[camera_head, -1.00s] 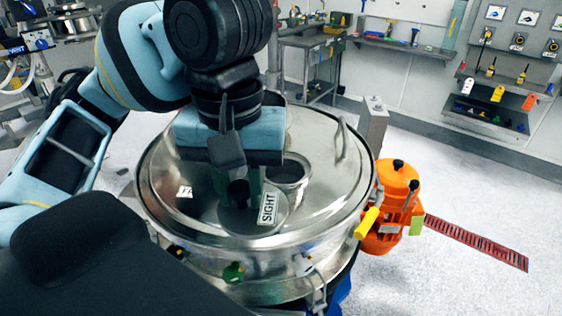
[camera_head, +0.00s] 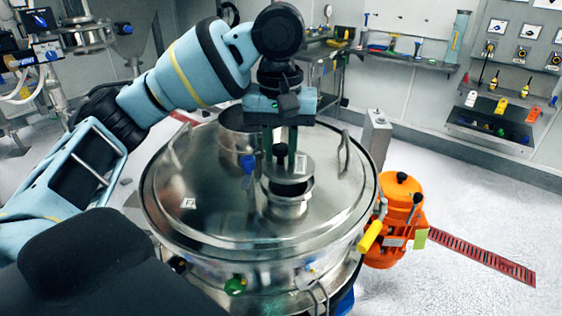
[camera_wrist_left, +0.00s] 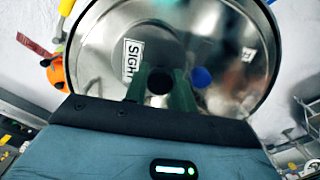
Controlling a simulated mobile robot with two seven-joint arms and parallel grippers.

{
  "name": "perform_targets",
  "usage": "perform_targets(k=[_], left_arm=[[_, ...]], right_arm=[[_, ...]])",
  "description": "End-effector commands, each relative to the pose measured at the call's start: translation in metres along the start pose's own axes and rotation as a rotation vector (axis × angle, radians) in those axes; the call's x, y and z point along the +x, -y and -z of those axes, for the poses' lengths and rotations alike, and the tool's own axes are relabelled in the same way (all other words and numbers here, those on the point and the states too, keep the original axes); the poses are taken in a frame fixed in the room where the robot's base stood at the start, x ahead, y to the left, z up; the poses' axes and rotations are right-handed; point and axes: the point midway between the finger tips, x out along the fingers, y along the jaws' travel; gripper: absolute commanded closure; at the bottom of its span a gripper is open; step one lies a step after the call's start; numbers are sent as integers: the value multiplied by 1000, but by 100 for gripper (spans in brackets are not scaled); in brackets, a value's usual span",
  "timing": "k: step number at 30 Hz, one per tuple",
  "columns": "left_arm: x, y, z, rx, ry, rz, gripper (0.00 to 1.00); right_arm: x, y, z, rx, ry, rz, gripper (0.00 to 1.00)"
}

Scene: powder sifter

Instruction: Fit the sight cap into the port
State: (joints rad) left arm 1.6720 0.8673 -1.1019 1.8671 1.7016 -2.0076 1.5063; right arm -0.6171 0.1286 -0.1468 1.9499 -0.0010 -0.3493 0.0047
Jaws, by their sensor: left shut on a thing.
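My left gripper (camera_head: 280,152) is shut on the black knob of the sight cap (camera_head: 294,173), a flat grey steel disc with a white label. In the head view the cap hangs roughly level above the port (camera_head: 287,205), a short steel ring with a dark opening that shows beneath the disc's near edge. A small gap seems to separate them. In the left wrist view the cap (camera_wrist_left: 150,52) shows its "SIGHT" label, and the black knob (camera_wrist_left: 159,82) sits between the green fingers. The cap hides the port there. My right gripper is not in view.
The port stands on the round steel sifter lid (camera_head: 215,215). A blue knob (camera_head: 248,164) is left of the fingers. A lid handle (camera_head: 343,155) stands to the right. An orange motor (camera_head: 396,225) is beside the sifter. The lid's left part is clear.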

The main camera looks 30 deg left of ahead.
Motion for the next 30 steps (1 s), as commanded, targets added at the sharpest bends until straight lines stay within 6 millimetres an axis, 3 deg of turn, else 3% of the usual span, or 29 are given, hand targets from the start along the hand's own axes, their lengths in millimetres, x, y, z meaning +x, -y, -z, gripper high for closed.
perform_targets(k=[8, 18, 29, 30], left_arm=[[2, -1, 5, 0, -1, 0, 100], [35, 0, 5, -1, 0, 0, 100], [39, 0, 4, 0, 1, 0, 100], [39, -1, 4, 0, 0, 0, 70]], right_arm=[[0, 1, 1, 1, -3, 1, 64], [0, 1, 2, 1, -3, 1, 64], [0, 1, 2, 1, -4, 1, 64], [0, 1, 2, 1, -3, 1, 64]])
